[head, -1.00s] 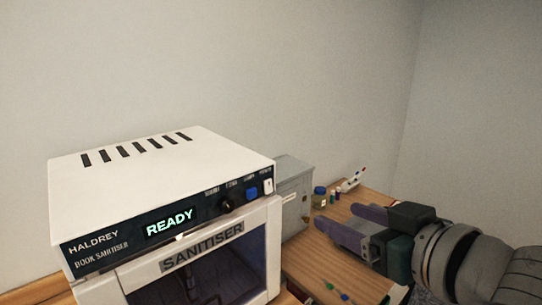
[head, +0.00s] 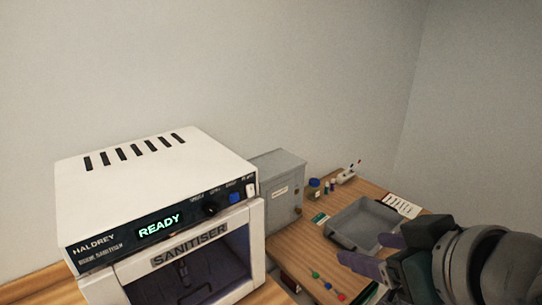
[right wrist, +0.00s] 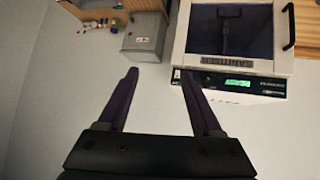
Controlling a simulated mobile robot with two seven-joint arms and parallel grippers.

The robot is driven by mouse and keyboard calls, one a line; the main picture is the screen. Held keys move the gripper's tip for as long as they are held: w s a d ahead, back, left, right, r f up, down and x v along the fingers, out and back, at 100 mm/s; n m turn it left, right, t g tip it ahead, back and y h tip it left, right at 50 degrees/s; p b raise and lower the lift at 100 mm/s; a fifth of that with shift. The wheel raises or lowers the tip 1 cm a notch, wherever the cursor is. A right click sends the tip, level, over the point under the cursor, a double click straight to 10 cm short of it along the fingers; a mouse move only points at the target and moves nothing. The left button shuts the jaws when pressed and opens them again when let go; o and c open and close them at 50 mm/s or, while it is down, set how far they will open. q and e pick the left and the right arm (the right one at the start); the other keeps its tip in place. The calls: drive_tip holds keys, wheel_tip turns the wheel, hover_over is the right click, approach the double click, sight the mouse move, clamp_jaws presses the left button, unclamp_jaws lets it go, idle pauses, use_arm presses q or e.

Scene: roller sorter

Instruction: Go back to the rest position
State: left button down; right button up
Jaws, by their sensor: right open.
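My right gripper (head: 368,250) is at the lower right of the head view, over the wooden table and partly in front of the grey tray. Its two purple fingers are apart with nothing between them. My left gripper is in neither view.
A grey metal box (head: 283,195) stands right of the sanitiser. A grey tray (head: 340,236) lies on the wooden table (head: 290,242), with small bottles (head: 314,188) and a white card (head: 402,206) behind it. Coloured pins (head: 327,286) lie near the front.

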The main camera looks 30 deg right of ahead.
drive_tip(key=s+a+r+n+g+y+p, duration=0.2)
drive_tip(key=s+a+r+n+g+p, duration=0.1)
drive_tip(key=s+a+r+g+p, duration=0.3)
drive_tip(key=s+a+r+p, duration=0.2)
drive_tip(key=s+r+p, duration=0.2)
drive_tip(key=s+p, duration=0.1)
drive_tip(key=shift+y+p, duration=0.3)
drive_tip(key=shift+p, duration=0.1)
drive_tip(key=shift+s+a, duration=0.1)
idle(0.6)
idle(0.5)
